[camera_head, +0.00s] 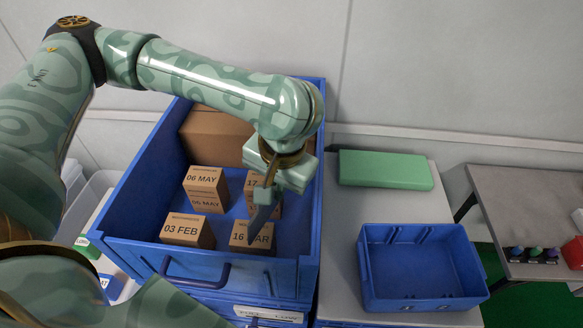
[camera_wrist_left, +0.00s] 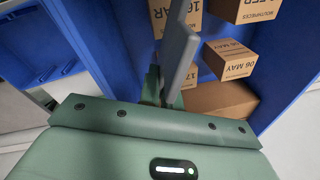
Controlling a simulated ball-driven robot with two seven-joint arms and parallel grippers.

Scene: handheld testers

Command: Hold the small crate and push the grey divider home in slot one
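The small blue crate (camera_head: 425,303) stands upright on a grey surface right of the big blue drawer. Slot ribs show on its inner walls, and it looks empty. It also seems to show at the left in the left wrist view (camera_wrist_left: 40,45). My left gripper (camera_head: 267,192) hangs above the drawer, to the left of the small crate. It is shut on the grey divider (camera_head: 262,217), a thin plate slanting down from the fingers. In the left wrist view the divider (camera_wrist_left: 181,45) stands edge-on between the fingers. My right gripper is not in view; nothing of mine touches the crate.
The big drawer (camera_head: 312,240) holds several dated cardboard boxes (camera_head: 187,232) below the gripper. A green flat box (camera_head: 385,170) lies behind the small crate. A side table (camera_head: 530,205) at right carries small coloured items and a red object.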

